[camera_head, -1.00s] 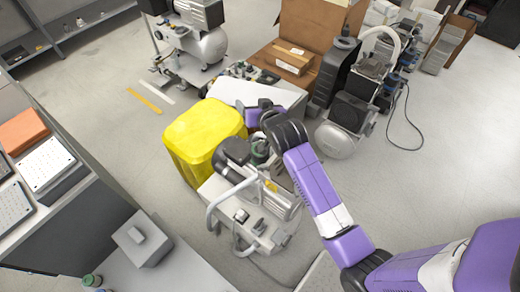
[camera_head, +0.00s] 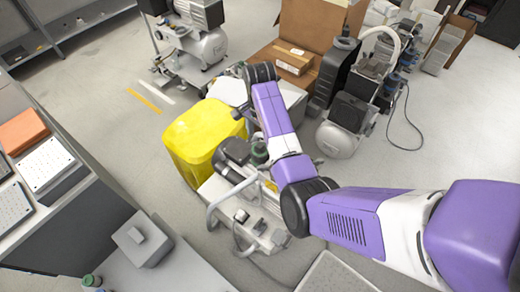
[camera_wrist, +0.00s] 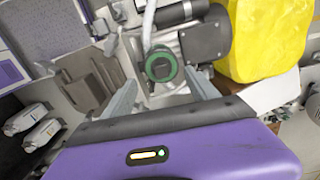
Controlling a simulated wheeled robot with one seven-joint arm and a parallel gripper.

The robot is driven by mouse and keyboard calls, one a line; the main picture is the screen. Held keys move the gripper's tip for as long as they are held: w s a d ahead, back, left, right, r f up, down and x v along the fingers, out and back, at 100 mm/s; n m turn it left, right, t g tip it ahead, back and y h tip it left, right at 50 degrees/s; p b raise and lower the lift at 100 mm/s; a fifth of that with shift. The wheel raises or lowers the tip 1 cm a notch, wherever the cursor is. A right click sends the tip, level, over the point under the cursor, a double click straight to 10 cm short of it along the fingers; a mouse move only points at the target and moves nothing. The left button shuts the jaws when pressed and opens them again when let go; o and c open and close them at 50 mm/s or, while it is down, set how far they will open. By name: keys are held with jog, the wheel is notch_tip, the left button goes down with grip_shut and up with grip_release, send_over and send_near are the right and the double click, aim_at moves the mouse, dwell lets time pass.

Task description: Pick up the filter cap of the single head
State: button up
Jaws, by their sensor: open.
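The filter cap, a round dark cap with a green ring (camera_wrist: 161,65), sits on the single-head compressor in the wrist view. In the head view the green cap (camera_head: 259,153) shows beside the dark motor head (camera_head: 236,151) of the compressor (camera_head: 238,212), just left of my arm. My gripper (camera_wrist: 161,76) is open. Its two grey fingers point toward the compressor, one on each side of the cap in the picture, with no visible contact. The depth gap between fingertips and cap is hard to tell. In the head view my gripper is mostly hidden behind my arm.
A yellow bin (camera_head: 203,140) stands close beside the compressor and shows at upper right in the wrist view (camera_wrist: 265,38). An open cardboard box (camera_head: 315,35) and another compressor (camera_head: 345,125) stand behind. Open floor lies to the right.

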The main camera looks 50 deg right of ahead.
aim_at(260, 145)
notch_tip(260, 145, down, 6)
jog(key=shift+d+f+p, duration=0.15)
jog(key=shift+f+p, duration=0.1)
jog(key=shift+p, duration=0.05)
jog(key=c, duration=1)
jog(key=shift+w+r, duration=0.1)
